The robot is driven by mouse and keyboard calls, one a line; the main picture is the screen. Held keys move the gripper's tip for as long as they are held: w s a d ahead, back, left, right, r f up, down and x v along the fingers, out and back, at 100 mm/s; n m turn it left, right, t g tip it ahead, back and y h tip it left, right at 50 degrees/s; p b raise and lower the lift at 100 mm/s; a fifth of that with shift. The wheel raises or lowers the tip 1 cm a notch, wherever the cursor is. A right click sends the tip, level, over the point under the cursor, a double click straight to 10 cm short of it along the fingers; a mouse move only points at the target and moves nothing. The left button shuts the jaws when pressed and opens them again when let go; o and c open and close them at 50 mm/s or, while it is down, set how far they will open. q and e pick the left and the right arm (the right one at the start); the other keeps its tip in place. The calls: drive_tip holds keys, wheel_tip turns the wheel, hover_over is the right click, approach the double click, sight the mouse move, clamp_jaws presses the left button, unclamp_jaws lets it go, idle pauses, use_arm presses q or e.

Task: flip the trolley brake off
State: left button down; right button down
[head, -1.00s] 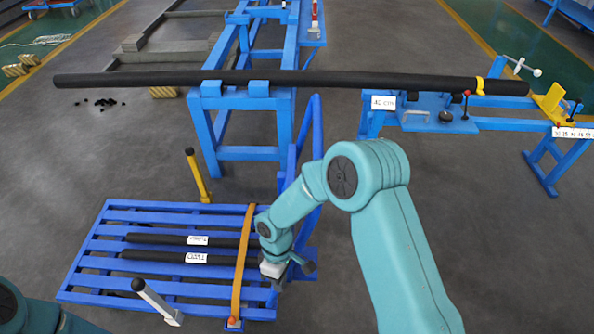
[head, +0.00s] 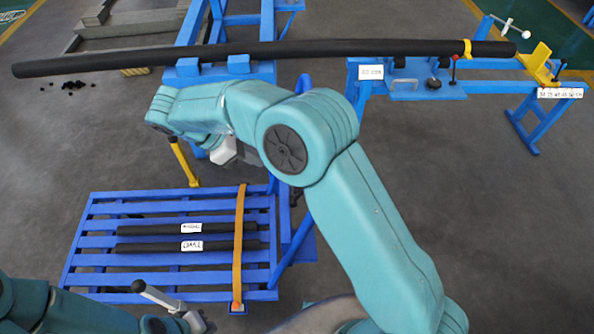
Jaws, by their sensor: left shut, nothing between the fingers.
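The trolley is a low blue slatted frame (head: 88,228) on the floor at lower left. A grey lever (head: 162,297) with a black knob leans at its near edge. A yellow lever (head: 184,165) stands at its far edge, its top hidden behind my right arm. The frames do not say which lever is the brake. My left gripper (head: 200,321) is shut and empty, low at the picture's bottom beside the grey lever's lower end; I cannot tell if they touch. My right gripper (head: 238,155) is raised beyond the trolley, mostly hidden behind its own arm.
Two labelled black bars (head: 150,230) lie on the trolley under an orange strap (head: 239,240). A long black tube (head: 340,48) crosses blue stands behind. A blue upright rail (head: 296,240) borders the trolley's right side. Grey floor is clear at right.

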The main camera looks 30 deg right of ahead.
drive_tip(key=x, duration=0.4)
drive_tip(key=p+x, duration=0.1)
drive_tip(key=x, duration=0.4)
drive_tip(key=d+x, duration=0.1)
drive_tip(key=x, duration=0.4)
drive_tip(key=shift+r+p, duration=0.35)
drive_tip(key=shift+r, duration=0.1)
